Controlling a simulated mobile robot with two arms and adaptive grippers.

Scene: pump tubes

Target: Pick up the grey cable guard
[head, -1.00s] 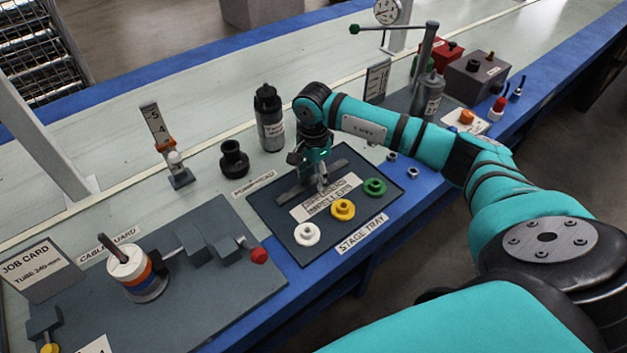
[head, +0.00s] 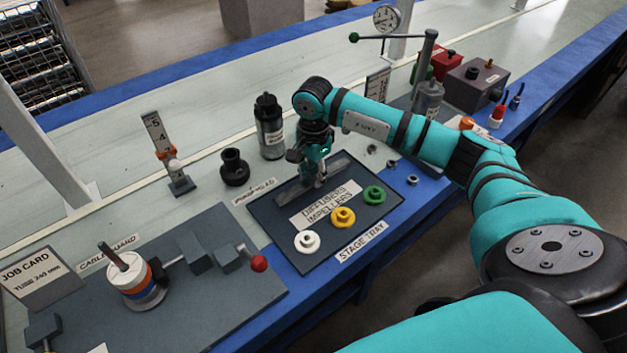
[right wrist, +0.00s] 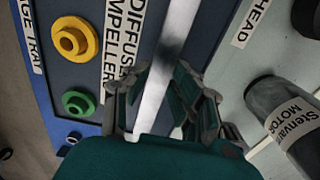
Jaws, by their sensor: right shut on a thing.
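The grey cable guard is a long, flat, straight strip (head: 293,191) lying along the back part of the dark stage tray (head: 262,212). In the right wrist view the guard (right wrist: 168,65) runs as a pale shiny bar between my fingers. My right gripper (head: 320,183) reaches down over the guard's middle and is shut on it; its fingers also show in the right wrist view (right wrist: 162,92). The gripper hides the guard's middle part. I cannot tell whether the guard is clear of the tray. My left gripper is out of view.
White (head: 307,242), yellow (head: 344,217) and green (head: 374,195) impellers sit along the tray's front.

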